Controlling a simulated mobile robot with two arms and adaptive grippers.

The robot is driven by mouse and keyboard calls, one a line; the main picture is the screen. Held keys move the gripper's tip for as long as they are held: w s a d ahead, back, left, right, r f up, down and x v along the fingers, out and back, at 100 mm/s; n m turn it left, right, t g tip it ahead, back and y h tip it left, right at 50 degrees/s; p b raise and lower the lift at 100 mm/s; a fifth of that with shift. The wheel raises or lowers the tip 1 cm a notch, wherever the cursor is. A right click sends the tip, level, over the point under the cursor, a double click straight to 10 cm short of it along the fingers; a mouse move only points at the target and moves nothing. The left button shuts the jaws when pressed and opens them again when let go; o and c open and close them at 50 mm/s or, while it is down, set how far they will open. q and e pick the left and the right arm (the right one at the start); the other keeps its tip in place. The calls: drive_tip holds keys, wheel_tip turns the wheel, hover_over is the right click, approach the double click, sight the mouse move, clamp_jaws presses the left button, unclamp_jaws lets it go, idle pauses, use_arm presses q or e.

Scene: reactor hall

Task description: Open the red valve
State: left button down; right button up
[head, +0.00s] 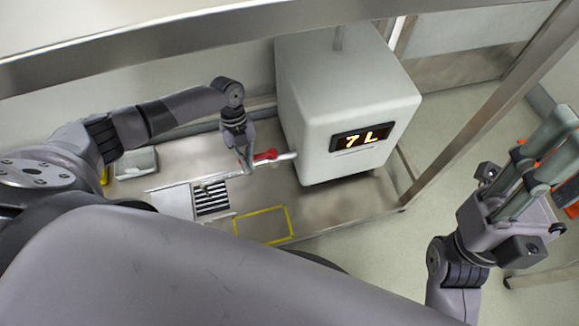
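The red valve (265,155) is a small red handle on a pale pipe at the lower left side of a white box-shaped unit (300,95). The unit's display (361,137) reads "7 L" in orange. My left gripper (247,165) points down just left of the red handle, very close to it. I cannot tell whether it touches the handle, and its fingers are seen too edge-on to judge their gap. My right gripper (540,155) is far to the right, away from the valve, with its fingers apart and nothing seen between them.
Below the valve lie a slotted drain grate (211,199) and a yellow outlined rectangle (263,224) on the metal surface. A grey tray (136,163) sits at the left. A metal frame rail (490,115) runs between the unit and my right arm.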

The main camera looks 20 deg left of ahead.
idle(0.3)
use_arm(q)
drive_tip(key=v, duration=1.2)
